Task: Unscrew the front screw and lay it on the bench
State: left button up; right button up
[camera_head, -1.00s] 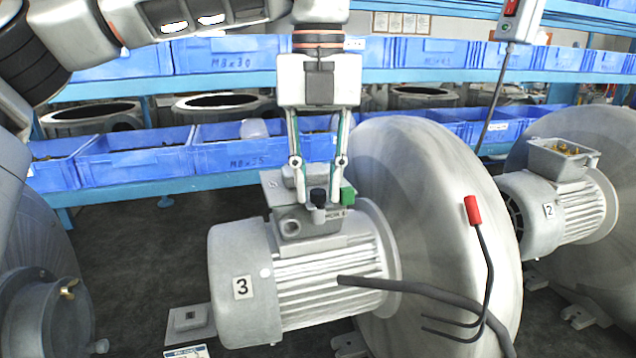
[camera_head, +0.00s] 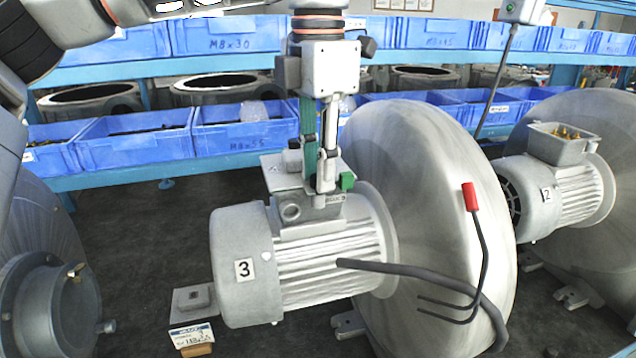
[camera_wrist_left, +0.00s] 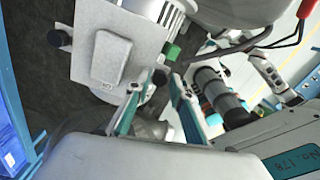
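Motor 3 (camera_head: 300,265) is grey with a ribbed body and a terminal box (camera_head: 300,212) on top. The box's tilted lid plate (camera_head: 290,172) and a green block (camera_head: 347,181) show above it. My left gripper (camera_head: 321,190) points down at the front of the box, its fingers seen nearly edge-on. In the left wrist view its fingers (camera_wrist_left: 158,85) are apart, with a small dark knob (camera_wrist_left: 158,76), likely the front screw head, between or just beyond the tips. Contact cannot be told. The fingers hide the knob in the head view. My right gripper does not show.
A black cable and a red-tipped hooked rod (camera_head: 470,197) are in front of the large round housing (camera_head: 430,170). Motor 2 (camera_head: 560,195) stands at the right. Blue bins (camera_head: 135,150) line the shelves behind.

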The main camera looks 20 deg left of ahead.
pick_arm(q)
jog(key=m, duration=0.3)
jog(key=shift+m, duration=0.4)
jog(key=m, duration=0.4)
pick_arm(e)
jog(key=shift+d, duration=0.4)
pick_arm(q)
grip_shut()
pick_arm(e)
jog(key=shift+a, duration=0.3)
